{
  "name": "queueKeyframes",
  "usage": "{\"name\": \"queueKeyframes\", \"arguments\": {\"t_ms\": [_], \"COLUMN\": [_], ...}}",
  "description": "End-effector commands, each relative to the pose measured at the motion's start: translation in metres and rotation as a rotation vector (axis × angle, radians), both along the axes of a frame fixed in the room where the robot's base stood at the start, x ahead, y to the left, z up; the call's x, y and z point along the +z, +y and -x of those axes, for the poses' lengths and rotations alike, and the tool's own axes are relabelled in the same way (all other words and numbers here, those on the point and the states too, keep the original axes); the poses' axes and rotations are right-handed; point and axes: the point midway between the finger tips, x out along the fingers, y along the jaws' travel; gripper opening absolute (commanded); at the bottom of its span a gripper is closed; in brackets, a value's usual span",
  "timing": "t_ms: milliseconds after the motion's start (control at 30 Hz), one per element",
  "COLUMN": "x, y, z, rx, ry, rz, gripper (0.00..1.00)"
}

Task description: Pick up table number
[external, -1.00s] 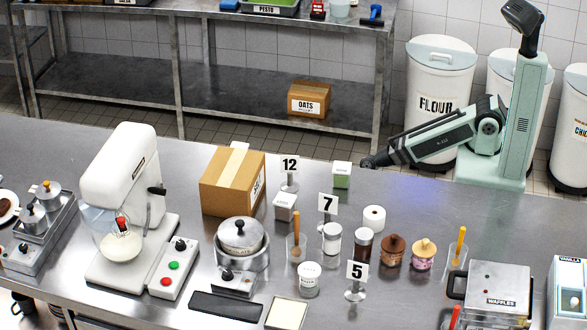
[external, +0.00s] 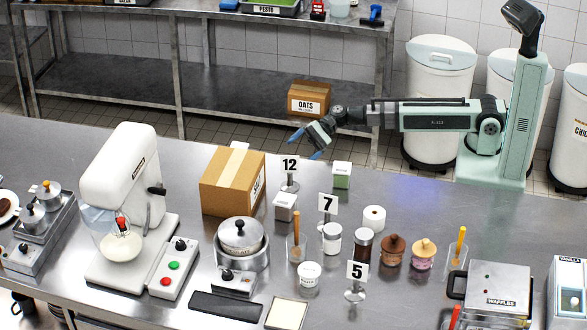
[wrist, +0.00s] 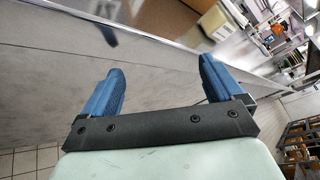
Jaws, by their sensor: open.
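Three table numbers stand upright on metal bases on the steel counter. Table number 12 (external: 290,165) is at the back, right of the cardboard box. Table number 7 (external: 328,204) is in the middle, and table number 5 (external: 357,271) is nearest the front. My gripper (external: 304,148) is open and empty, above the far edge of the counter, behind and slightly right of number 12. Its two blue fingers show apart in the wrist view (wrist: 160,92), with nothing between them. No table number can be made out in the wrist view.
The cardboard box (external: 232,182) stands left of number 12, with a green-sided box (external: 342,175) to its right. The counter's right rear is clear.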

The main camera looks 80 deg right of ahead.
Motion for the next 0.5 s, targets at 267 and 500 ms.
{"name": "queueKeyframes", "arguments": {"t_ms": [267,500], "x": [0.107,0.187], "y": [0.019,0.060], "z": [-0.017,-0.008], "rx": [-0.042,-0.011], "ry": [0.009,0.090], "rz": [-0.251,-0.473], "gripper": [0.94,0.94]}}
